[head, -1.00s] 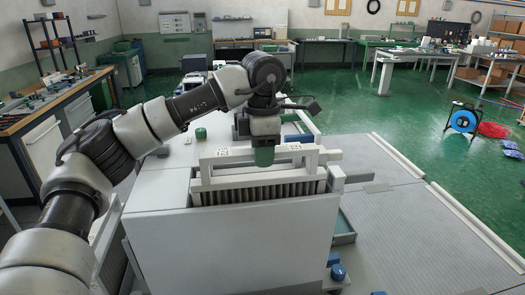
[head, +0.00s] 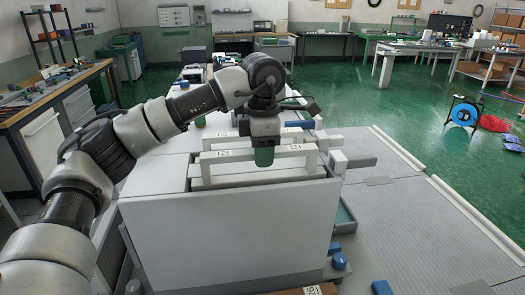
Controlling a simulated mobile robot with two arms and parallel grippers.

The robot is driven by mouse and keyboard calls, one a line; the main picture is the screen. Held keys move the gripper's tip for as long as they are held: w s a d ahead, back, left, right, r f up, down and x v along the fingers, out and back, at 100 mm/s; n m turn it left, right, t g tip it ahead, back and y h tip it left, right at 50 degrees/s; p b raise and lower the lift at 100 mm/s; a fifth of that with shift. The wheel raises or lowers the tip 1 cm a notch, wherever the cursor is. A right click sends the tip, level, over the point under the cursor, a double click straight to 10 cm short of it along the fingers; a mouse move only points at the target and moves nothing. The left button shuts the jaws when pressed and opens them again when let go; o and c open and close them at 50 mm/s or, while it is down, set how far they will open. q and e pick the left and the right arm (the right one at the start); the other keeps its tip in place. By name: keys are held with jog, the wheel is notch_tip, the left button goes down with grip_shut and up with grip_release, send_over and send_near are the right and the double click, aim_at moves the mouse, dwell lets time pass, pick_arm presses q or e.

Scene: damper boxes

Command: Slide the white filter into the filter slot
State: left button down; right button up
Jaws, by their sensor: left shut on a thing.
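The white filter (head: 218,156) shows as a pale frame with a raised handle bar, upright at the top of the large white box (head: 225,238). Its lower, pleated part is hidden behind the box's front wall, so it stands down in the opening at the top of the box. My left gripper (head: 263,156), with green fingertips, is shut on the middle of the handle bar from above. A second pale bar (head: 292,133) shows just behind it. The filter slot itself is hidden inside the box. My right gripper is not in view.
A blue knob (head: 339,262) and other blue parts sit at the box's right front. A grey ribbed surface (head: 430,235) lies clear to the right. A brown item with a label (head: 300,291) shows at the bottom edge. A workbench (head: 60,90) stands at the left.

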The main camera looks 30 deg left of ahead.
pick_arm(q)
jog(key=shift+f, duration=0.2)
jog(key=shift+f+b, duration=0.25)
jog(key=shift+b, duration=0.05)
grip_release()
dwell(0.7)
dwell(0.6)
jog(key=shift+r+p, duration=3.45)
jog(key=shift+r, duration=1.1)
